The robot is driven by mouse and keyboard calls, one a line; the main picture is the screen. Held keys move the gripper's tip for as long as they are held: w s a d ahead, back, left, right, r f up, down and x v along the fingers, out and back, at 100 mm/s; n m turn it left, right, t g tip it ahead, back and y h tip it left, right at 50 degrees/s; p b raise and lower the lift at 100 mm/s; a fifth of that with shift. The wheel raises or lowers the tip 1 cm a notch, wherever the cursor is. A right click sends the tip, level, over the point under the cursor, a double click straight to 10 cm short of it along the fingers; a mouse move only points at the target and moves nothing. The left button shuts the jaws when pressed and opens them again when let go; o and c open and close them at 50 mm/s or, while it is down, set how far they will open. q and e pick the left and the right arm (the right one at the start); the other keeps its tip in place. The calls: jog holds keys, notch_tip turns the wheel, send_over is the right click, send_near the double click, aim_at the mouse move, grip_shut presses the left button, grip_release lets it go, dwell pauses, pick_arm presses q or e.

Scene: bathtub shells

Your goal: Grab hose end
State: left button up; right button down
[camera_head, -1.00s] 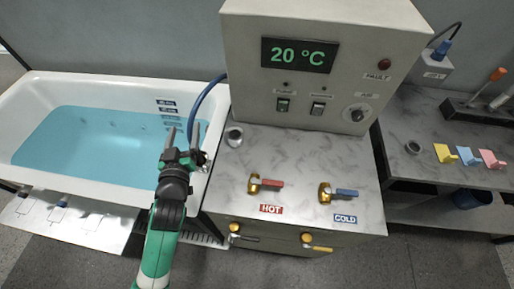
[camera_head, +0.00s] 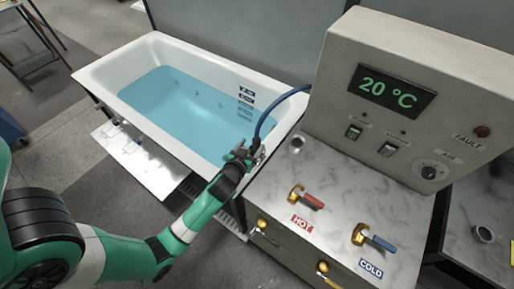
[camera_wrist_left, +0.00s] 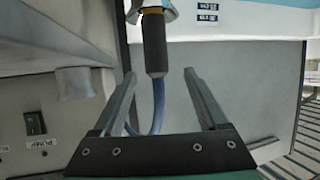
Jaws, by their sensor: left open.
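A blue hose (camera_head: 263,119) comes from the side of the control box and arches down over the right end of the tub. In the left wrist view, the hose end has a black sleeve (camera_wrist_left: 155,45) and a silver fitting above it, cut off by the top edge. The blue hose (camera_wrist_left: 158,103) hangs below the sleeve. My left gripper (camera_head: 247,147) is at the tub's right rim, beside the hose. In the left wrist view, its jaws (camera_wrist_left: 159,75) are open on either side of the hose line, with the sleeve beyond the fingertips. Contact is not visible. My right gripper is out of view.
The white bathtub (camera_head: 110,62) holds blue water. The control box (camera_head: 400,60) reads 20 °C and stands close to the right. Red hot (camera_head: 308,198) and blue cold (camera_head: 375,240) valve handles sit on the marble counter (camera_head: 270,180). Open floor lies left.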

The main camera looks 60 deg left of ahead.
aim_at(255, 143)
pick_arm(q)
jog(key=x, duration=0.2)
jog(key=b+x, duration=0.1)
jog(key=x, duration=0.1)
jog(key=shift+w+f, duration=0.3)
jog(key=shift+f, duration=0.1)
jog(key=shift+w+a+b, duration=0.25)
jog(key=shift+w+b, duration=0.05)
grip_shut()
